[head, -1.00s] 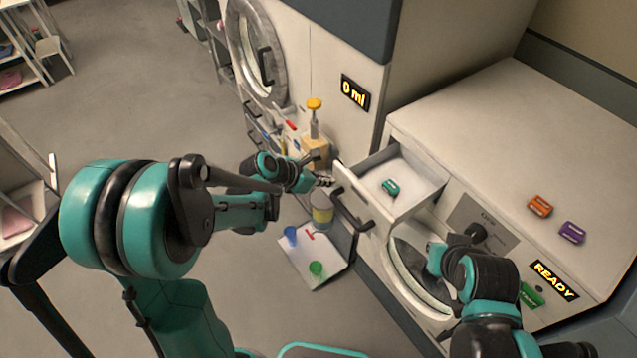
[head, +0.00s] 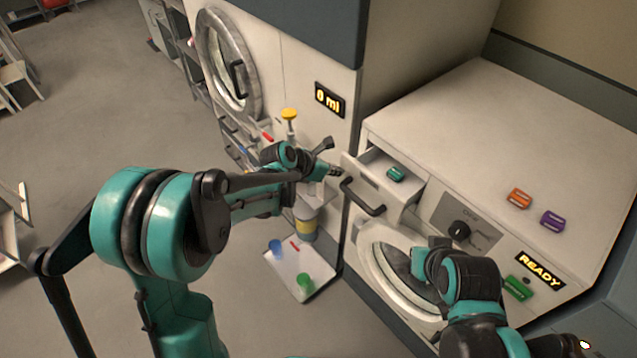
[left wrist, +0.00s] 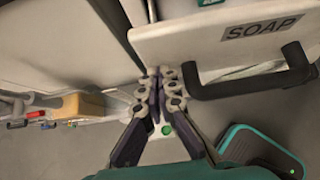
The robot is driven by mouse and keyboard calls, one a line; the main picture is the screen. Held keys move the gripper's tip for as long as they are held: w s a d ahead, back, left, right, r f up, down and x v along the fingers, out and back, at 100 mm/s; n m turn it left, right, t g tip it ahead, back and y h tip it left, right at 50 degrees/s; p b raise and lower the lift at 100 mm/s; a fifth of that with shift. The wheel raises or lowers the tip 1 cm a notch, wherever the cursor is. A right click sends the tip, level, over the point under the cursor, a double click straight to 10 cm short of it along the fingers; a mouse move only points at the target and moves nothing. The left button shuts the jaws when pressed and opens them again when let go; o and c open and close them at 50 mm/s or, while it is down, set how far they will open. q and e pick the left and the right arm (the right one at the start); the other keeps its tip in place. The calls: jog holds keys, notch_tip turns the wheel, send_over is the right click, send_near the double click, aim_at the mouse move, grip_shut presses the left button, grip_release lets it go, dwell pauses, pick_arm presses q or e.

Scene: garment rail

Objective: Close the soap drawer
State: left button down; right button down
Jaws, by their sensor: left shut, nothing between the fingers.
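The soap drawer (head: 370,180) juts part-way out of the white machine, with a black bar handle (head: 362,199) on its front. A teal pod (head: 396,174) lies inside it. The left wrist view shows the drawer front (left wrist: 225,45) with its SOAP label and the handle (left wrist: 250,88). My left gripper (head: 338,171) is shut and empty at the left edge of the drawer front. In the left wrist view its fingertips (left wrist: 160,75) are beside that edge, left of the handle; I cannot tell whether they touch. My right arm shows at lower right, but its fingers do not.
A round door (head: 400,272) is below the drawer, near my right arm. Orange (head: 519,198) and purple (head: 552,221) pods lie on the machine top. A yellow-topped pump bottle (head: 289,125) stands behind my left wrist. A white tray (head: 303,268) with small coloured items is below.

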pick_arm(q)
jog(key=w+d, duration=0.6)
jog(key=shift+w+d+b, duration=0.2)
jog(key=shift+w+b, duration=0.05)
jog(key=shift+b, duration=0.15)
jog(key=shift+r, duration=0.1)
